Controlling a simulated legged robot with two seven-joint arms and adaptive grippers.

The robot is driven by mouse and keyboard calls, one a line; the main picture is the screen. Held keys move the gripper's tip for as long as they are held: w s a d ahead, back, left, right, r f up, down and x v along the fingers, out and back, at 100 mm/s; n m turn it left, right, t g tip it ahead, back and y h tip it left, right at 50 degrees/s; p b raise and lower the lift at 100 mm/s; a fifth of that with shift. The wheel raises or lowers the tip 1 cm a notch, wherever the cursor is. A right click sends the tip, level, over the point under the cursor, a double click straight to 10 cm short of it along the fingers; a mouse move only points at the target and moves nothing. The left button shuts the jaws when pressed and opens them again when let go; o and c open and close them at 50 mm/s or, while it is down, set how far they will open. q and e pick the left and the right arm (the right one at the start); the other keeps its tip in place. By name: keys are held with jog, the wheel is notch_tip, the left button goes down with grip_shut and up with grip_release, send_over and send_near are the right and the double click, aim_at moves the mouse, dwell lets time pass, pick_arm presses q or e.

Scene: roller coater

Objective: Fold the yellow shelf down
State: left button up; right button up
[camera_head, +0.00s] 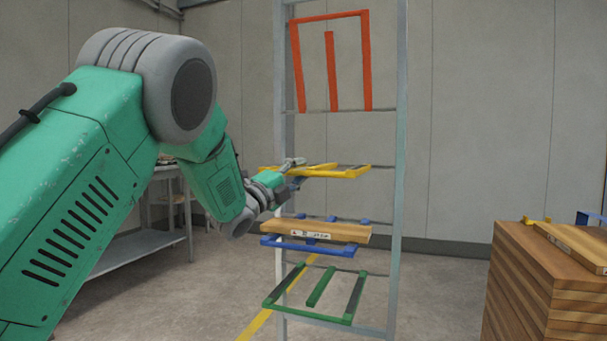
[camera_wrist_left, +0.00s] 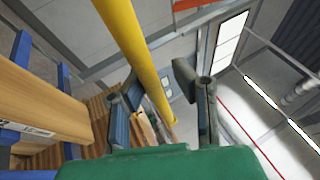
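The yellow shelf (camera_head: 345,173) lies about level on the grey rack, between the raised orange shelf and the blue shelf. My left gripper (camera_head: 292,168) is at the left part of the yellow shelf, overlapping its frame in the head view. In the left wrist view a yellow bar (camera_wrist_left: 133,42) of the shelf runs down close to the left finger. The left gripper's fingers (camera_wrist_left: 163,90) are spread apart there. I cannot tell whether they touch the bar. My right gripper is in neither view.
The orange shelf (camera_head: 368,60) is folded up on the rack (camera_head: 400,150). The blue shelf (camera_head: 300,246) below is level and bears a wooden board (camera_head: 330,230). The green shelf (camera_head: 345,318) is level lower down. A board stack (camera_head: 530,285) stands right; a grey table (camera_head: 140,245) left.

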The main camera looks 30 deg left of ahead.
pick_arm(q)
jog(key=shift+w+d+f, duration=0.1)
jog(key=shift+w+f, duration=0.05)
jog(key=shift+w, duration=0.05)
jog(key=shift+s+d+f, duration=0.1)
jog(key=shift+s+d, duration=0.1)
jog(key=shift+s, duration=0.05)
jog(key=v, duration=1.1)
jog(key=shift+s+a+f, duration=0.2)
jog(key=shift+a+f, duration=0.05)
jog(key=shift+a, duration=0.15)
